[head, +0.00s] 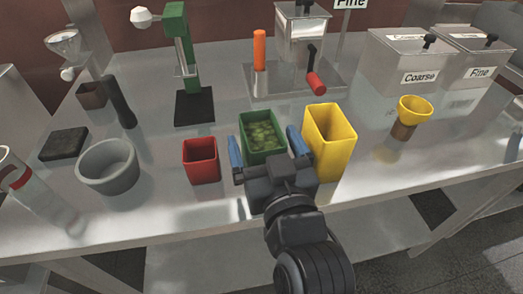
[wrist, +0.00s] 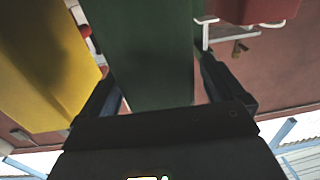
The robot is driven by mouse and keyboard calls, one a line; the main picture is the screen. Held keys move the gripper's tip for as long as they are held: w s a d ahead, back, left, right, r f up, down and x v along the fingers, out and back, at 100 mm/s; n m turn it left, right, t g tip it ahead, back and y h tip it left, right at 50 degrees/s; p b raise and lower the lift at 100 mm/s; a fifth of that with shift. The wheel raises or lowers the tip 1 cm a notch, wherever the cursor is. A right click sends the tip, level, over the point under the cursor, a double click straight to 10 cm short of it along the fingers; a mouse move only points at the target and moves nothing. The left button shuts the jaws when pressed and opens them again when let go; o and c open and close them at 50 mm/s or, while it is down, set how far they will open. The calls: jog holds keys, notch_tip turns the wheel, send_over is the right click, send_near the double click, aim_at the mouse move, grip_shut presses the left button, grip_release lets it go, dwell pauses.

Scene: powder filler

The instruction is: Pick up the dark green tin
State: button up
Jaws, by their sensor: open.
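The dark green tin (head: 262,145) stands upright on the metal table in the head view, open at the top with a mottled green content inside. My gripper (head: 266,158) is open at its near side, with one blue-tipped finger to the left of the tin and the other at its right. In the wrist view the tin (wrist: 150,55) fills the middle between my two dark fingers (wrist: 155,90). I cannot tell whether either finger touches it.
A yellow tin (head: 330,145) stands close on the right and also shows in the wrist view (wrist: 40,60). A red tin (head: 201,161) stands to the left. A grey bowl (head: 107,165) is farther left. A yellow funnel (head: 415,108) is at the right.

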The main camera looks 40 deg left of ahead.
jog(key=shift+x, duration=1.3)
jog(key=shift+c, duration=0.4)
jog(key=shift+d, duration=0.1)
jog(key=c, duration=1.3)
jog(key=shift+c, duration=0.5)
jog(key=shift+r, duration=0.15)
